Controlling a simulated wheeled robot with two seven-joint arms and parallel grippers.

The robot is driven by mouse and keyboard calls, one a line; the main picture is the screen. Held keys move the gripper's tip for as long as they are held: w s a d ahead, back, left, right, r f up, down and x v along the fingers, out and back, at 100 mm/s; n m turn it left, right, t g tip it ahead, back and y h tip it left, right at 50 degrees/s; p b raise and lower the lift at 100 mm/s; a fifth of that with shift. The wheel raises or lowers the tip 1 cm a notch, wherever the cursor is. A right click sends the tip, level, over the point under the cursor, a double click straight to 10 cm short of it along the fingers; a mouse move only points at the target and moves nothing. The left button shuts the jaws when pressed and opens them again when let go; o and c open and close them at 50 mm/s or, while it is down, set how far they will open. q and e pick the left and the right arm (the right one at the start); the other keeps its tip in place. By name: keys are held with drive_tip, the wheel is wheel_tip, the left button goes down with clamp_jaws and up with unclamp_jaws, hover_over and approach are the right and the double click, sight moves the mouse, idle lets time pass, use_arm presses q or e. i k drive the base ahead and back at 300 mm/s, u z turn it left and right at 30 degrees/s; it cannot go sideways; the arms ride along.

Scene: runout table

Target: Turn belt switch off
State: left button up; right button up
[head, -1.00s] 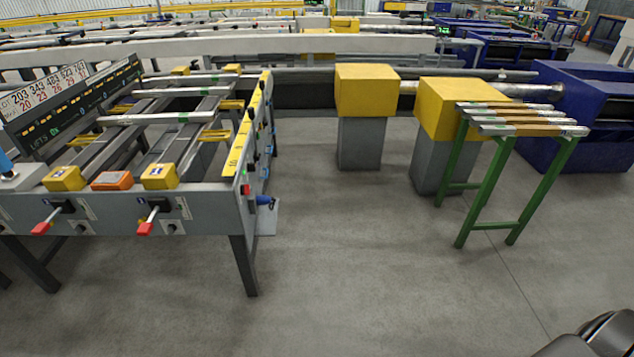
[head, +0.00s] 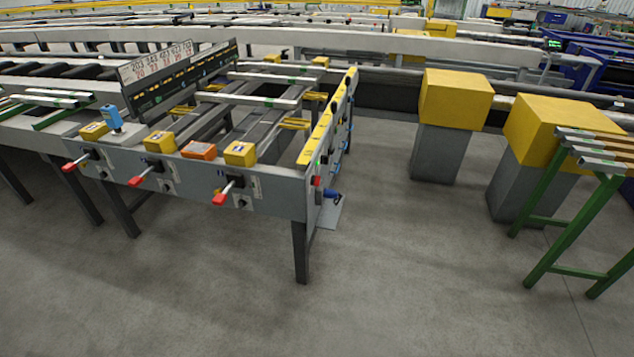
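The runout table (head: 275,185) stands left of centre with a grey front panel. Three red-handled levers show on the panel: a left lever (head: 75,163), a middle lever (head: 141,177) and a right lever (head: 225,192). Small round knobs sit beside them. A red button (head: 318,181) and a blue plug-like part (head: 332,194) are at the table's right corner. I cannot tell which control is the belt switch, as any labels are too small to read. Neither gripper is in view.
Yellow boxes (head: 240,153), an orange box (head: 198,150) and a blue device (head: 112,117) sit along the front top edge. Yellow-topped pedestals (head: 455,100) and a green rack (head: 560,235) stand at right. The floor (head: 400,290) in front is clear.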

sight(315, 180)
drive_tip(key=z, duration=1.5)
drive_tip(key=i, duration=1.5)
drive_tip(key=z, duration=1.35)
